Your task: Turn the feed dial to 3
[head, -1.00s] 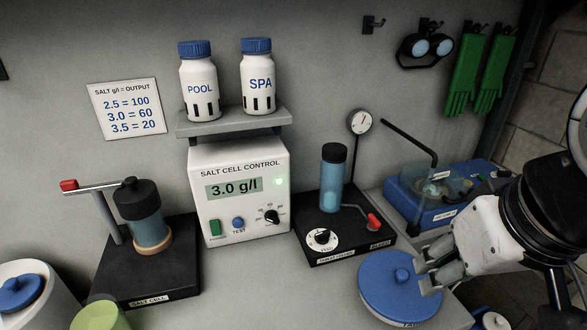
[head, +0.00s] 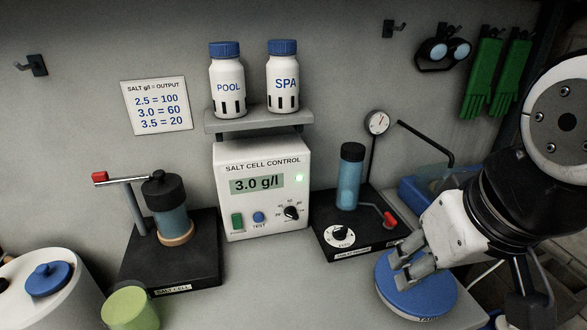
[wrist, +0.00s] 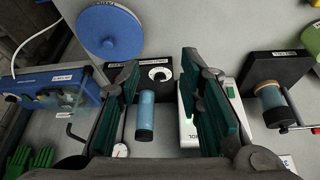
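The feed dial (head: 341,235) is a black knob on a round white plate, on the front of a black base (head: 356,250) carrying a blue-filled tube. It also shows in the wrist view (wrist: 159,73). Its numbers are too small to read, so its setting cannot be told. My gripper (head: 406,268) is open and empty, to the right of the dial in the head view, in front of the blue round lid. In the wrist view my gripper's green-padded fingers (wrist: 160,65) are wide apart, with the dial seen between them.
A salt cell control box (head: 262,190) reading 3.0 g/l stands left of the dial's base. A red-handled lever (head: 389,219) rises near its right side. A gauge (head: 377,122) stands behind. The blue lid (head: 440,298) is at right. Bare counter (head: 290,280) lies in front.

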